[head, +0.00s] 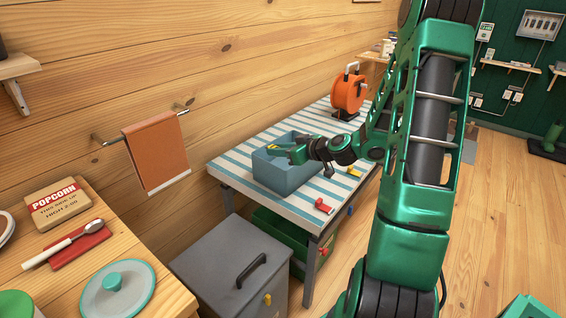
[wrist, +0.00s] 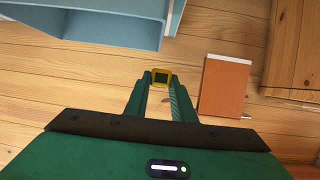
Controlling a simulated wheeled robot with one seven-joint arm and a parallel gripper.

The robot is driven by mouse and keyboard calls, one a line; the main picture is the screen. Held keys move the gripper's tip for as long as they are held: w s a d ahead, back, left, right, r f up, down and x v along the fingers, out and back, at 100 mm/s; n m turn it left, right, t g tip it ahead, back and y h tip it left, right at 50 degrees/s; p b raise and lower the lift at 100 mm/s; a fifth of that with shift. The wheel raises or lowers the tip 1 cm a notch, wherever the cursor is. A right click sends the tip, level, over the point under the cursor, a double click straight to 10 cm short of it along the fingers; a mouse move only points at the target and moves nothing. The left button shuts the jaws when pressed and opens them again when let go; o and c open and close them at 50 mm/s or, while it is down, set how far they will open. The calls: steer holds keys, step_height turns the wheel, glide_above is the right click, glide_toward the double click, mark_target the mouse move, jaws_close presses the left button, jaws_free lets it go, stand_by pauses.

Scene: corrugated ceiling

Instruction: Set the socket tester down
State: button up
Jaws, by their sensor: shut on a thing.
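My gripper (head: 284,150) is stretched out over the striped table, at the open top of a blue-grey bin (head: 287,178). It is shut on a small yellow thing with a dark face, which I take to be the socket tester (wrist: 161,77). In the wrist view the tester sits between the green fingertips (wrist: 160,85); in the head view only a small yellow patch shows at the fingers. Part of the bin (wrist: 100,20) shows at the upper left of the wrist view. I cannot tell how far the tester is above the bin's floor.
The striped table (head: 228,165) also bears an orange cable reel (head: 348,92), a red item (head: 323,206) and a yellow item (head: 354,171). An orange towel (head: 156,152) hangs on the wooden wall. A grey lidded box (head: 225,265) stands in front. My arm hides the table's right side.

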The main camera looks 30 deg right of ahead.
steer(key=shift+w+d+f, duration=0.8)
steer(key=shift+w+f, duration=0.25)
steer(key=shift+f, duration=0.4)
steer(key=shift+w+d+f, duration=0.8)
steer(key=shift+w+f, duration=0.2)
steer(key=shift+f, duration=0.5)
steer(key=shift+w+d+f, duration=0.8)
steer(key=shift+w+f, duration=0.25)
steer(key=shift+f, duration=0.4)
steer(key=shift+s+f, duration=0.1)
steer(key=shift+f, duration=0.5)
